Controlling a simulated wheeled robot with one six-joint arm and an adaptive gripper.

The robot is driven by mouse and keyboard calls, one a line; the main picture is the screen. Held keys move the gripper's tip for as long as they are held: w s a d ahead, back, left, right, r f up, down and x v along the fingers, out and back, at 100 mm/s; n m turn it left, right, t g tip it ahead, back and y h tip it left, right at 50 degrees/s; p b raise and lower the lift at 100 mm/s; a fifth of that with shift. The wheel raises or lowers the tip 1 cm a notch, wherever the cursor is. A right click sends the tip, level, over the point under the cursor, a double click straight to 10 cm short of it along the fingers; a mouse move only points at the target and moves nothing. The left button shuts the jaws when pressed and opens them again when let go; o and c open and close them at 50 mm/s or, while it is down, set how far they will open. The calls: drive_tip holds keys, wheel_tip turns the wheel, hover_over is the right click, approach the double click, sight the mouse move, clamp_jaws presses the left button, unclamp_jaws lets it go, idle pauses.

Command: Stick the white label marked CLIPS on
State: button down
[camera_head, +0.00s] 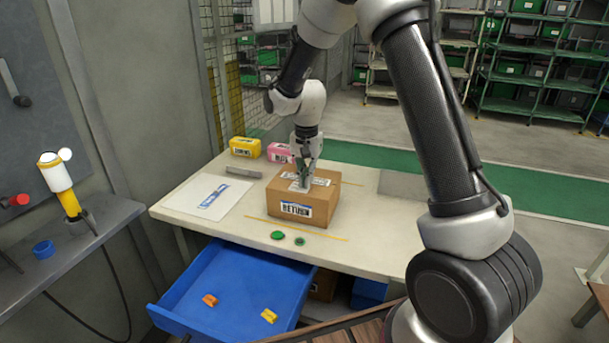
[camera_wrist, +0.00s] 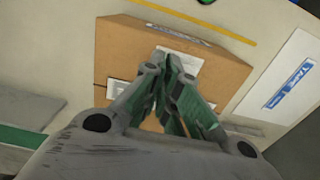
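A white sheet with a blue mark (camera_head: 207,195) lies on the table's left. Yellow (camera_head: 245,147) and pink (camera_head: 279,152) boxes stand at the back, a grey bar (camera_head: 243,172) before them. Green discs (camera_head: 278,235) lie in front. The blue drawer (camera_head: 215,304) is open below.

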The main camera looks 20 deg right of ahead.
drive_tip(key=shift+f, duration=0.55)
idle(0.9)
idle(0.4)
drive_tip(key=c, duration=1.6)
unclamp_jaws()
drive_tip(key=shift+o, duration=0.6)
drive_tip(key=o, duration=0.3)
drive_tip(key=shift+r, duration=3.05)
